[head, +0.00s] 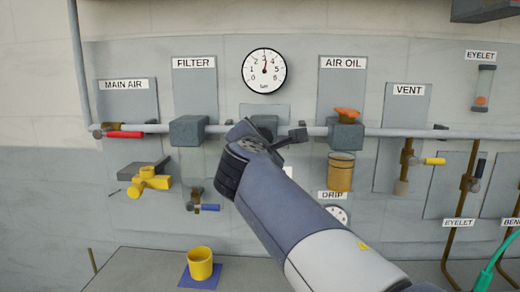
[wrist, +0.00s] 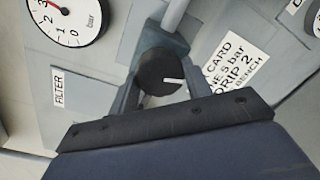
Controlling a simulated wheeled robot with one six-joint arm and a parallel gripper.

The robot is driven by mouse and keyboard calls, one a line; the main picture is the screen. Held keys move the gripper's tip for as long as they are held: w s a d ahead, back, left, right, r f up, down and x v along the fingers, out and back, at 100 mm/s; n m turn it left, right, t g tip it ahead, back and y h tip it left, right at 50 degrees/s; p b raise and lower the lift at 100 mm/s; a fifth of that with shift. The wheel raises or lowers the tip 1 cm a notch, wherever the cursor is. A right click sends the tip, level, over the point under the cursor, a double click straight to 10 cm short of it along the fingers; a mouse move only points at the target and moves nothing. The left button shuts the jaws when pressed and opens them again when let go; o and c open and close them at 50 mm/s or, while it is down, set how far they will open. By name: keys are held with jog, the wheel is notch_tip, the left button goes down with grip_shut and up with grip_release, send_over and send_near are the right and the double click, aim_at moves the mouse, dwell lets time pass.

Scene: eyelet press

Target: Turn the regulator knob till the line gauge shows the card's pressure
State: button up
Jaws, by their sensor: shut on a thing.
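The line gauge (head: 264,70) is a round white dial in bar, with its needle pointing about straight up, near 3. Part of it also shows in the wrist view (wrist: 72,18). The regulator knob (wrist: 160,70) is black with a white mark pointing right. My gripper (wrist: 160,88) is shut on the knob, one finger on each side; in the head view my arm hides the knob.
The filter block (head: 188,130) is to the left and the air oil unit (head: 345,133) with its amber bowl to the right, along a grey pipe. A red main air handle (head: 124,135) and yellow vent handle (head: 433,161) stick out. A yellow mug (head: 200,264) stands below.

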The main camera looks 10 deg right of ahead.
jog(key=shift+d+m+t+y+b, duration=0.15)
jog(key=shift+m+y+b, duration=0.2)
jog(key=shift+m+b, duration=3.25)
jog(key=shift+a+m+t+y+b, duration=0.15)
jog(key=shift+m+y+b, duration=0.2)
jog(key=shift+m+b, duration=3.2)
jog(key=m+p, duration=0.2)
jog(key=m, duration=0.1)
jog(key=shift+d+p, duration=0.1)
jog(key=shift+p, duration=0.25)
jog(key=o, duration=1)
jog(key=shift+r, duration=0.1)
jog(key=b+v, duration=0.1)
jog(key=v, duration=1)
